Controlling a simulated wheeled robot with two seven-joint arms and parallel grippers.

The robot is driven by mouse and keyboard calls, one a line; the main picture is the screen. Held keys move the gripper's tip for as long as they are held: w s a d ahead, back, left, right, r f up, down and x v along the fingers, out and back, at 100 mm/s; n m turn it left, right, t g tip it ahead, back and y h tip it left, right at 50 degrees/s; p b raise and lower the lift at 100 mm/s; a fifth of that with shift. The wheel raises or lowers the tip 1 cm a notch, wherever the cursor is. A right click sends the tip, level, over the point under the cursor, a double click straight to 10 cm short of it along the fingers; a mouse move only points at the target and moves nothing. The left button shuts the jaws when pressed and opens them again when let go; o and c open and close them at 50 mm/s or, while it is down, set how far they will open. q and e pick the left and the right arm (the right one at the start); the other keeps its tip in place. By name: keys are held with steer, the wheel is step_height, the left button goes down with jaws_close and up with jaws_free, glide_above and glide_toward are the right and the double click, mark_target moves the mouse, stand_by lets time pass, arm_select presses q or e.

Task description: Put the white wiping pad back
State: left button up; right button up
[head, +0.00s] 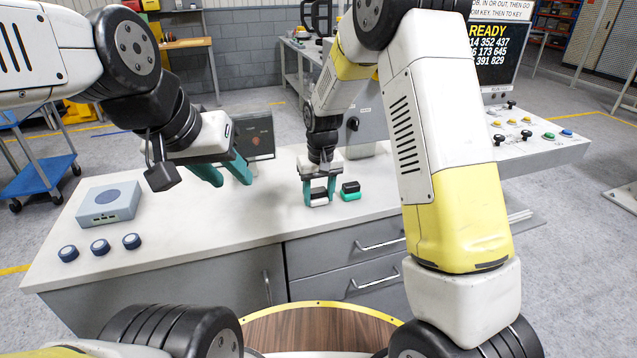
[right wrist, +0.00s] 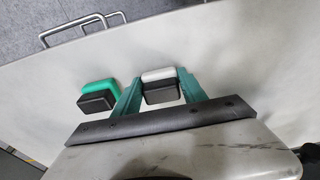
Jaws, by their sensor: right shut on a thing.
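The white wiping pad (head: 319,199) has a black upper part and is between the fingers of my right gripper (head: 319,194). In the right wrist view the white pad (right wrist: 158,75) sits between the two green fingers of the right gripper (right wrist: 154,92), which is shut on it. It is at or just above the counter; I cannot tell if it touches. A green and black pad (head: 350,191) lies close beside it on the right, and shows in the right wrist view (right wrist: 100,95). My left gripper (head: 222,175) is empty over the counter, its green fingers apart.
The light counter (head: 190,225) has a grey-blue box (head: 108,204) at its left and three dark round knobs (head: 100,246) in front of it. A small screen (head: 253,136) stands behind the left gripper. A panel with coloured buttons (head: 530,140) is at the right. The counter's middle front is clear.

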steer(key=shift+f, duration=0.15)
steer(key=o, duration=1.4)
steer(key=shift+c, duration=0.2)
steer(key=s+d+r+y, duration=0.1)
steer(key=s+d+r, duration=0.2)
steer(key=r, duration=0.6)
steer(key=s+d+r, duration=0.2)
steer(key=s+r, duration=0.1)
steer(key=r, duration=0.6)
steer(key=s+d+r+m+t, duration=0.1)
steer(key=s+d+r, duration=0.1)
steer(key=s, duration=0.4)
steer(key=s+d+r+m+t, duration=0.1)
steer(key=s+d+t, duration=0.1)
steer(key=s+d, duration=0.2)
steer(key=s+d+r+m+t, duration=0.1)
steer(key=s+d+r, duration=0.1)
steer(key=s, duration=0.8)
steer(key=shift+d+r+t+y, duration=0.35)
steer(key=shift+d+t+y, duration=0.05)
steer(key=shift+d, duration=0.1)
